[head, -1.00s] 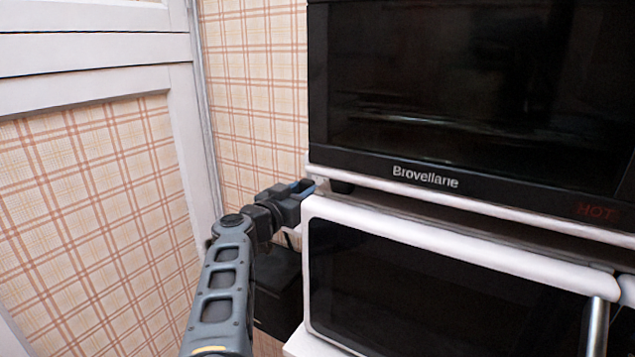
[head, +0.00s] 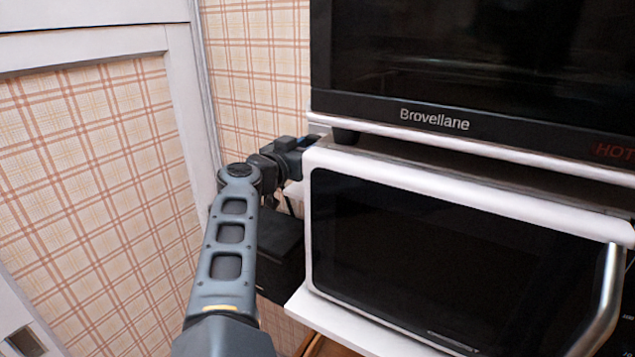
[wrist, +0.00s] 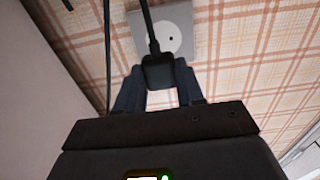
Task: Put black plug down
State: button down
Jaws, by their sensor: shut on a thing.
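In the wrist view a black plug (wrist: 158,72) sits between the fingertips of my gripper (wrist: 157,90), which is shut on it. A dark cord runs up from the plug. Behind it is a pale square wall socket (wrist: 180,35) with a round face and one dark hole showing; the plug appears apart from it, partly covering it. In the head view my gripper (head: 290,146) is at the left end of the white microwave, near the wall. The plug cannot be made out there.
A white microwave (head: 420,180) stands at the right, with a black Brovellane oven (head: 440,120) on top. A black box (head: 280,240) is beside the microwave, behind my arm. Plaid wall (head: 260,80) and a white-framed panel (head: 110,50) bound the left. Another dark cord (wrist: 107,50) hangs near the socket.

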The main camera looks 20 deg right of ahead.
jog(key=shift+w+d+f+b, duration=0.15)
jog(key=shift+f+b, duration=0.1)
jog(key=shift+f, duration=1.2)
jog(key=shift+s+d+f+b, duration=0.1)
jog(key=shift+f+b, duration=0.15)
jog(key=shift+f, duration=1.25)
jog(key=shift+w+d+f+b, duration=0.15)
jog(key=shift+f+b, duration=0.1)
jog(key=shift+f, duration=1.2)
jog(key=shift+s+f, duration=0.1)
jog(key=shift+f, duration=0.5)
jog(key=c, duration=0.7)
grip_release()
jog(key=shift+r, duration=0.55)
jog(key=v, duration=1.2)
